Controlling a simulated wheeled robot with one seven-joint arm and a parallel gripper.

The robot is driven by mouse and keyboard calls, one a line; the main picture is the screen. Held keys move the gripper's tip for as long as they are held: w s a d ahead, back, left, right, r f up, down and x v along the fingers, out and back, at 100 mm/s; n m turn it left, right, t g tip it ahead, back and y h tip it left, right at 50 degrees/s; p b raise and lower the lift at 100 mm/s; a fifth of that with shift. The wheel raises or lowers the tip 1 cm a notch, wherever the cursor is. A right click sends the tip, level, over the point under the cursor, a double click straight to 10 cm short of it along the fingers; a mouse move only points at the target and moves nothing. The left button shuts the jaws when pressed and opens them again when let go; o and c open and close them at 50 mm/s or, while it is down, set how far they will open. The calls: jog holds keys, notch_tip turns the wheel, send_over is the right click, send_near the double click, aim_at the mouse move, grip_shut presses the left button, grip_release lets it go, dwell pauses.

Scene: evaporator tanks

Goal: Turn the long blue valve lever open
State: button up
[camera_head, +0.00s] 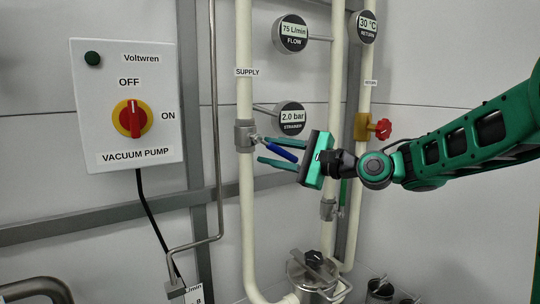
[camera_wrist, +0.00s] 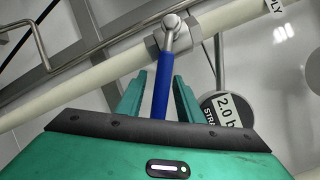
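The long blue valve lever (camera_head: 281,149) is on a valve (camera_head: 246,135) on the white supply pipe. It slants down and right from the valve in the head view. In the wrist view the blue lever (camera_wrist: 161,95) runs from the silver valve stem toward my palm. My gripper (camera_head: 263,149) is open, with one finger on each side of the lever. In the wrist view my gripper (camera_wrist: 159,76) shows a gap on both sides of the lever, so neither finger seems to touch it. The lever's near end is hidden by my palm.
A vacuum pump switch box (camera_head: 127,104) is on the wall at left. Round flow (camera_head: 291,33) and strainer (camera_head: 290,119) gauges stand above the lever. A return pipe with a red valve knob (camera_head: 381,128) is at right. A lower valve (camera_head: 328,209) sits below my gripper.

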aim_at(288, 155)
jog(key=v, duration=1)
jog(key=shift+d+f, duration=0.1)
jog(key=shift+d, duration=0.05)
jog(key=shift+c, duration=0.6)
